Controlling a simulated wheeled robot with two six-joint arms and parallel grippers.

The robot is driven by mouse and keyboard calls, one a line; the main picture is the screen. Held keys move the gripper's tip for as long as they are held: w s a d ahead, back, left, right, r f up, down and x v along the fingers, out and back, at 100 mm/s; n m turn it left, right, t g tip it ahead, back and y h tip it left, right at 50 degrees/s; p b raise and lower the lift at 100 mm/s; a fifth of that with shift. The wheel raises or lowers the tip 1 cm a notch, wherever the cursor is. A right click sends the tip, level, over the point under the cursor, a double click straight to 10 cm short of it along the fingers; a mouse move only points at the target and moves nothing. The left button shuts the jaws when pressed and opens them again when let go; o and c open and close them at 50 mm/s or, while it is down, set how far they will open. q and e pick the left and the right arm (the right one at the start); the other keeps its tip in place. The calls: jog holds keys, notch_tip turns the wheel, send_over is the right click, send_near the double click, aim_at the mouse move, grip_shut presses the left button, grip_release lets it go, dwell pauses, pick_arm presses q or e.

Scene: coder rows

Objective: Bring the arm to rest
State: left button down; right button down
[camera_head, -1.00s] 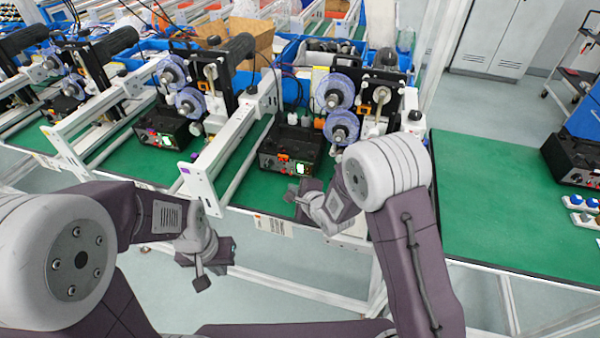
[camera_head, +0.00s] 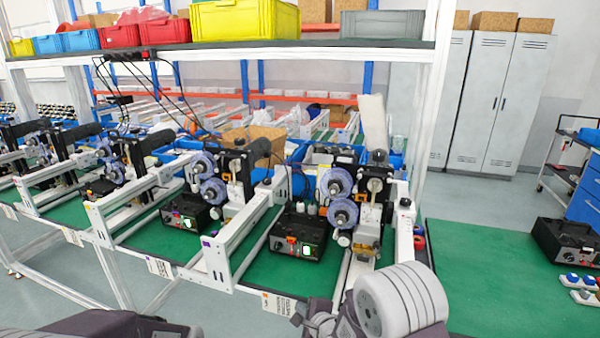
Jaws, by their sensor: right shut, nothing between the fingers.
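My right arm's pale rounded joint rises at the bottom, right of centre. My right gripper (camera_head: 318,322) is low beside it, at the bottom edge in front of the bench. It is small and partly cut off, shut and empty. Of my left arm only dark and pale links show along the bottom left edge. My left gripper is out of the frame.
Coder machines with blue reels (camera_head: 342,212) stand in a row on a green bench (camera_head: 290,278). A black control box (camera_head: 298,236) sits near its front. A shelf above holds a yellow crate (camera_head: 245,20). The right-hand green top (camera_head: 490,280) is mostly clear.

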jog(key=w+d+r+m+t+h, duration=0.1)
jog(key=w+d+r+m+t, duration=0.15)
jog(key=d+r, duration=0.6)
jog(key=s+d+r+n+g+h+p, duration=0.1)
jog(key=s+d+r+n+g+h, duration=0.1)
jog(key=s+d+r+n, duration=0.15)
jog(key=s+d+f+n+g, duration=0.1)
jog(key=s+f+n+g, duration=0.2)
jog(key=s+n, duration=0.2)
jog(key=s+d+f+n+g+h, duration=0.1)
jog(key=s+d+f+n+g, duration=0.1)
jog(key=s+n, duration=0.4)
jog(key=s+d+f+n+g, duration=0.2)
jog(key=s+f+n+g, duration=0.2)
jog(key=s, duration=0.8)
jog(key=shift+s+d+n+g+h, duration=0.15)
jog(key=shift+n+g+h, duration=0.3)
jog(key=shift+n, duration=0.45)
jog(key=shift+f, duration=0.1)
